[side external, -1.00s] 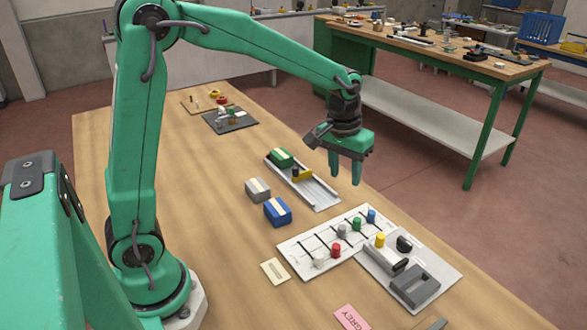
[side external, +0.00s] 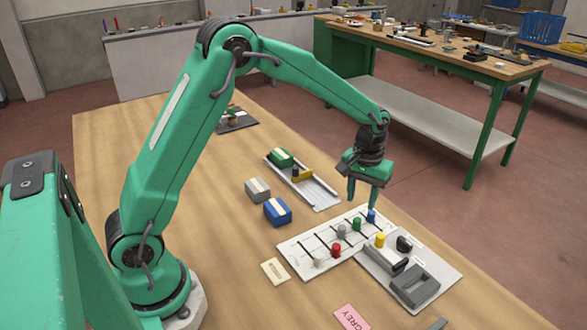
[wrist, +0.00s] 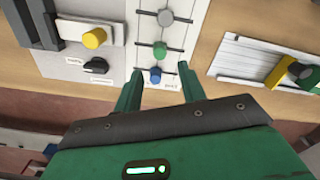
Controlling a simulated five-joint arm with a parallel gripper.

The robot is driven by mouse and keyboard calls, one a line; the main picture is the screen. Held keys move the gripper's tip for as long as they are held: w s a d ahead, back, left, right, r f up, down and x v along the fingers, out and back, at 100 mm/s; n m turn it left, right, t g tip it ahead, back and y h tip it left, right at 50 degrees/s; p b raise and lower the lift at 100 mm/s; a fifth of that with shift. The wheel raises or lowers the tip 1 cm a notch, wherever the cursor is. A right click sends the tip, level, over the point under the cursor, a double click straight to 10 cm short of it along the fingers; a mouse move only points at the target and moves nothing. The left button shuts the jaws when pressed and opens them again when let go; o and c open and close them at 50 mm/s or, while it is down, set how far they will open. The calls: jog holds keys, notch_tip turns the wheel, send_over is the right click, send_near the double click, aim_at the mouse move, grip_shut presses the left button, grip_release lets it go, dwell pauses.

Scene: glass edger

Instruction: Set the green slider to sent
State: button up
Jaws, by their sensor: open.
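The green slider (side external: 357,224) is a round knob on a white board (side external: 290,246) with dark slots. In the wrist view the green slider (wrist: 160,50) sits near the middle of its slot, between the grey slider (wrist: 165,17) and the blue slider (wrist: 155,75). My gripper (side external: 362,204) is open and empty above the board's far end, pointing down. In the wrist view my gripper (wrist: 159,70) has its fingertips on either side of the blue slider in the picture, apart from the green one. Small print beside the blue slider is too small to read surely.
A red slider (side external: 336,250) and a white slider (side external: 319,262) stand farther along the board. A plate with a yellow knob (side external: 380,240) and black knob (side external: 404,243) lies to the right. A rail tray (side external: 322,196) lies behind; blue (side external: 277,211) and grey (side external: 257,189) blocks stand left.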

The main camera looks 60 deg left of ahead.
aim_at(358, 219)
jog(key=shift+f, duration=3.55)
grip_shut()
